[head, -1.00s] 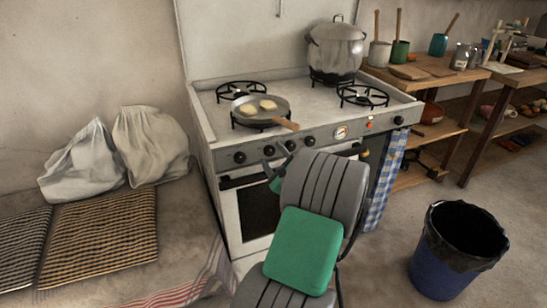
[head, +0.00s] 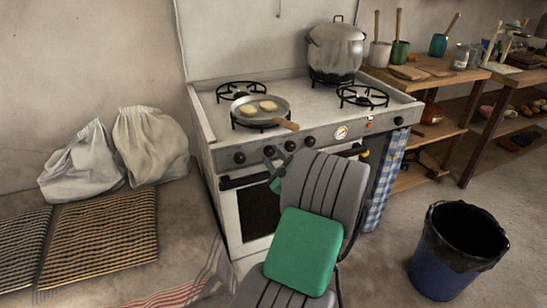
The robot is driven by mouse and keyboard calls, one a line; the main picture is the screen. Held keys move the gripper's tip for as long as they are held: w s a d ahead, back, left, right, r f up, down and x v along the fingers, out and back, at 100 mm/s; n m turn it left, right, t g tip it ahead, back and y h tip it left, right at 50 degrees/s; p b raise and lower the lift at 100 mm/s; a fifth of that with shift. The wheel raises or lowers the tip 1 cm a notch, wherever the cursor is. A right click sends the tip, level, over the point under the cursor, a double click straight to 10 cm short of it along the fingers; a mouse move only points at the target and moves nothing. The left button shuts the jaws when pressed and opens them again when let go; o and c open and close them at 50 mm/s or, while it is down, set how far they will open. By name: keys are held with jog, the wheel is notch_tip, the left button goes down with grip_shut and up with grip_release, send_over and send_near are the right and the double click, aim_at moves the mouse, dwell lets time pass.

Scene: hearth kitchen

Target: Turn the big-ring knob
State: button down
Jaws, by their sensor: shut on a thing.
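The white stove (head: 232,205) stands in the middle, with a grey front panel carrying several black knobs. The leftmost knob (head: 239,158) is clear of my gripper. My gripper (head: 272,154) is at the panel, shut on what seems to be the second knob from the left (head: 268,149); its jaws partly hide that knob. Another knob (head: 290,145) is just to the right, and one more (head: 309,141) lies beyond it. Ring marks on the knobs are too small to read, so I cannot tell which is the big-ring knob.
A big pot (head: 335,50) is behind. A bin (head: 458,250) stands right.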

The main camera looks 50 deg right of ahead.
jog(key=shift+n, duration=0.4)
jog(key=n+b, duration=0.1)
jog(key=n, duration=0.1)
jog(key=shift+f+n+b, duration=0.1)
jog(key=shift+n+b, duration=0.2)
jog(key=shift+b, duration=0.05)
jog(key=n+b, duration=0.3)
jog(key=n, duration=0.1)
jog(key=shift+n, duration=0.3)
jog(key=n+b, duration=0.3)
jog(key=n, duration=0.1)
jog(key=shift+n+b, duration=0.75)
jog(key=shift+n, duration=0.15)
jog(key=c, duration=0.9)
grip_release()
jog(key=shift+c, duration=0.2)
